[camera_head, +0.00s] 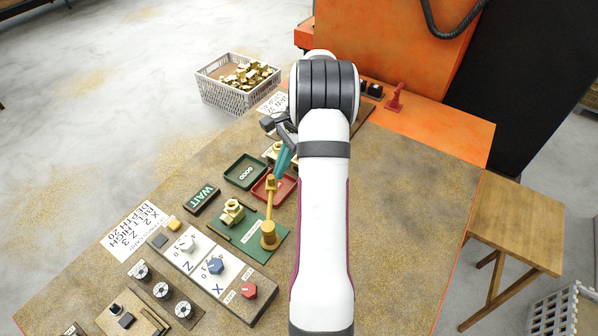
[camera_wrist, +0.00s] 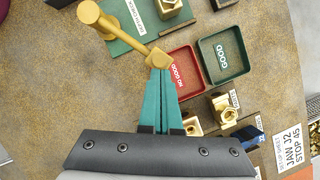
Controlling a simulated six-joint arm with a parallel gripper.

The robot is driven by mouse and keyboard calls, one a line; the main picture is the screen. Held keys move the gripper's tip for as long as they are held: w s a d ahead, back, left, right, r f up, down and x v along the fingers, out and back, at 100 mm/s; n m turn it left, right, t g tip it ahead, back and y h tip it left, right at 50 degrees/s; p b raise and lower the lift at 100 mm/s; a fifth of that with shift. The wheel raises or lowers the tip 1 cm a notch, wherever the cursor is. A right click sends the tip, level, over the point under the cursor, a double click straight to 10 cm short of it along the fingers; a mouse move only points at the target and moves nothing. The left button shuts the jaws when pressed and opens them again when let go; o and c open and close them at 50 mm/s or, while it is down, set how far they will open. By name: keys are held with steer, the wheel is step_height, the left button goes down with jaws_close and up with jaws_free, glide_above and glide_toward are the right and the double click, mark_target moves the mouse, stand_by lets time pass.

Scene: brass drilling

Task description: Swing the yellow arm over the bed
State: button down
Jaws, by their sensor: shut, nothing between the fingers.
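The yellow arm (camera_head: 270,205) stands on a round yellow post at the right side of a green plate (camera_head: 277,246). It points away from the plate toward the red NO GOOD tray (camera_head: 264,191). In the wrist view the arm (camera_wrist: 128,40) runs from its post to an end block by the tray's corner. A brass fitting (camera_head: 232,212) sits on the plate's left part, clear of the arm. My gripper (camera_head: 280,178) has teal fingers, shut and empty. In the wrist view its fingertips (camera_wrist: 160,72) are right at the end block; contact cannot be told.
A WAIT sign (camera_head: 202,199) and a knob panel (camera_head: 215,266) are left and in front. A basket of brass parts (camera_head: 238,84) stands at the back left.

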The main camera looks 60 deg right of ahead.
steer(key=shift+w+a+n+g, duration=0.7)
steer(key=shift+w+a+n, duration=0.65)
steer(key=shift+a+n, duration=0.5)
steer(key=shift+w+a+n+g, duration=0.7)
steer(key=shift+w+a+n, duration=0.75)
steer(key=shift+n, duration=0.55)
steer(key=shift+w+a+n+g, duration=0.7)
steer(key=shift+w+a+n, duration=0.55)
steer(key=shift+a+n, duration=0.6)
steer(key=v, duration=1.2)
